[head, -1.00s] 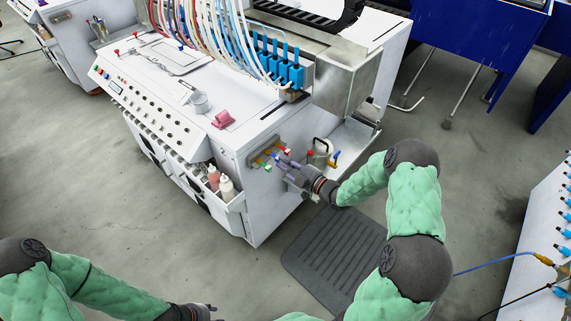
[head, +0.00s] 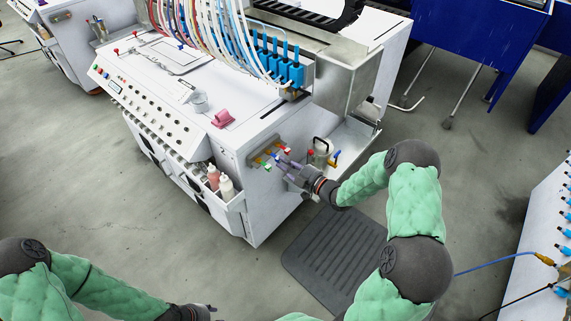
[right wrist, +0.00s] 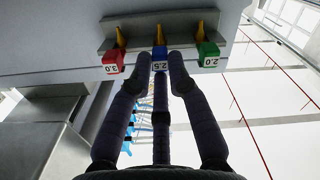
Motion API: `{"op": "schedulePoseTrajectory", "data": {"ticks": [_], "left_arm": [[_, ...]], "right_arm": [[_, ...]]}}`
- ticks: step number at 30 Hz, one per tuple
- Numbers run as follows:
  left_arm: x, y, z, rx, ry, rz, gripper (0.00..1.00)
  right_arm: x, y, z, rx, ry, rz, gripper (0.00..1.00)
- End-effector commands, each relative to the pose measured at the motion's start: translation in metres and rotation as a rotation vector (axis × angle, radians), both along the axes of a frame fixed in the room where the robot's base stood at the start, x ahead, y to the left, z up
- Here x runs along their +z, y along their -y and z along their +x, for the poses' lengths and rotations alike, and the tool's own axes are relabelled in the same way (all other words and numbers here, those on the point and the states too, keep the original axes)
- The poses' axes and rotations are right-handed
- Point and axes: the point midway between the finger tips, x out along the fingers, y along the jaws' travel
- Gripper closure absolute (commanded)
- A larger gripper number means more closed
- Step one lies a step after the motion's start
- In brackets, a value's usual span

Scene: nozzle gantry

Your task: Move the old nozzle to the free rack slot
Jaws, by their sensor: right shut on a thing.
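My right gripper (right wrist: 160,64) is shut on the blue nozzle block marked 2.5 (right wrist: 161,65), with its fingertips around its lower end. The blue block is at the middle of the rack (right wrist: 133,47), in front of a yellow cone. A red block marked 3.0 (right wrist: 113,62) sits to its left and a green block marked 2.0 (right wrist: 208,60) to its right, both apart from the fingers. I cannot tell whether the blue block is fully seated. In the head view my right gripper (head: 281,162) is at the rack on the machine's end face. My left gripper (head: 205,311) is partly cut off at the bottom edge.
The white machine (head: 240,165) carries a row of blue nozzle heads (head: 284,68) with hoses. A small shelf (head: 350,140) with a grey pot stands just right of the rack. Two bottles (head: 220,183) sit in a side bin. A dark ribbed mat (head: 335,255) lies on the floor below.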

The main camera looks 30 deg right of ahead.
Motion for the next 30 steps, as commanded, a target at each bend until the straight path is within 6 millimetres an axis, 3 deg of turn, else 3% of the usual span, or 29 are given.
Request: {"op": "schedulePoseTrajectory", "data": {"ticks": [2,3,6,19,30], "left_arm": [[0.0,0.0,0.0,0.0,0.0,0.0,0.6],[0.0,0.0,0.0,0.0,0.0,0.0,0.6],[0.0,0.0,0.0,0.0,0.0,0.0,0.6],[0.0,0.0,0.0,0.0,0.0,0.0,0.6],[0.0,0.0,0.0,0.0,0.0,0.0,0.6]], "right_arm": [[0.0,0.0,0.0,0.0,0.0,0.0,1.0],[0.0,0.0,0.0,0.0,0.0,0.0,0.76],[0.0,0.0,0.0,0.0,0.0,0.0,0.54],[0.0,0.003,-0.007,-0.001,0.0,0.0,0.54],[0.002,0.031,-0.068,-0.006,-0.001,-0.001,0.54]]}}
